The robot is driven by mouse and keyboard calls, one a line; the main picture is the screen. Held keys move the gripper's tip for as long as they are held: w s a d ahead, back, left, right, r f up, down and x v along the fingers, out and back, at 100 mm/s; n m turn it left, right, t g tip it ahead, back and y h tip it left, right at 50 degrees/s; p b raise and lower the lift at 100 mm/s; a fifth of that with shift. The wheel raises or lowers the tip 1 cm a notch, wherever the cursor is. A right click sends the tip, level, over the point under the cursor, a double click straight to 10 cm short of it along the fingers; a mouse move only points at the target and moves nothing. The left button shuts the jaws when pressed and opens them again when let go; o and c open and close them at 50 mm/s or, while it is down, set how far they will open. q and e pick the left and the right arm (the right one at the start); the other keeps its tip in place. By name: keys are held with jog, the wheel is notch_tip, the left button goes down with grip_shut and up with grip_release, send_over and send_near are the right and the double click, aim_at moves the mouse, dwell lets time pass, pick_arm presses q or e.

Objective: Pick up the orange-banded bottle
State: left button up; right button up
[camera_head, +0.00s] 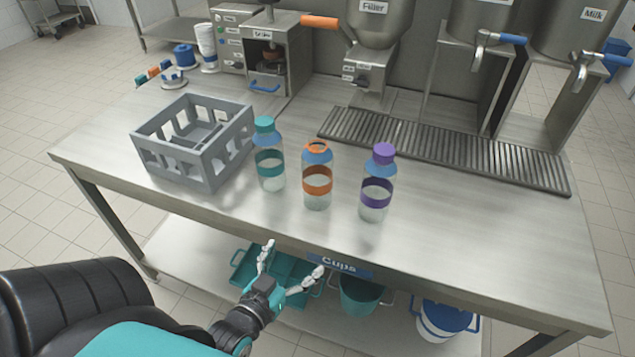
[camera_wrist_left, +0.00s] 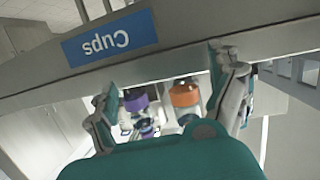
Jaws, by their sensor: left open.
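The orange-banded bottle (camera_head: 317,181) stands upright on the steel table (camera_head: 480,245), between a teal-banded bottle (camera_head: 269,160) on its left and a purple-banded bottle (camera_head: 376,188) on its right. It is clear, with a blue shoulder and an orange top. My left gripper (camera_head: 293,260) is open and empty, in front of the table's front edge and apart from the bottle. In the left wrist view, the orange-banded bottle (camera_wrist_left: 185,95) and the purple-banded bottle (camera_wrist_left: 135,98) show beyond the table edge, between the spread fingers. My right gripper is not in view.
A grey crate (camera_head: 195,172) stands left of the bottles. A drip grate (camera_head: 440,150) and dispensers line the back. A "Cups" sign (camera_head: 340,265) is on the front edge, above a shelf with teal bins (camera_head: 362,296). The table right of the bottles is clear.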

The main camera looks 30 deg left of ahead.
aim_at(311, 173)
pick_arm(q)
notch_tip(311, 173, up, 13)
jog(key=s+a+t+y, duration=0.1)
jog(key=a+t, duration=0.1)
jog(key=t, duration=0.1)
jog(key=w, duration=0.3)
jog(key=w+a, duration=0.1)
jog(key=w, duration=0.3)
jog(key=w+a, duration=0.1)
jog(key=w, duration=0.3)
jog(key=shift+w, duration=0.25)
jog(key=w, duration=0.3)
jog(key=w+p, duration=0.1)
jog(key=shift+w+a+r, duration=0.25)
jog(key=shift+w+r, duration=0.05)
jog(key=shift+w+a+f, duration=0.1)
jog(key=shift+w, duration=0.35)
jog(key=shift+s, duration=0.1)
jog(key=c, duration=1.1)
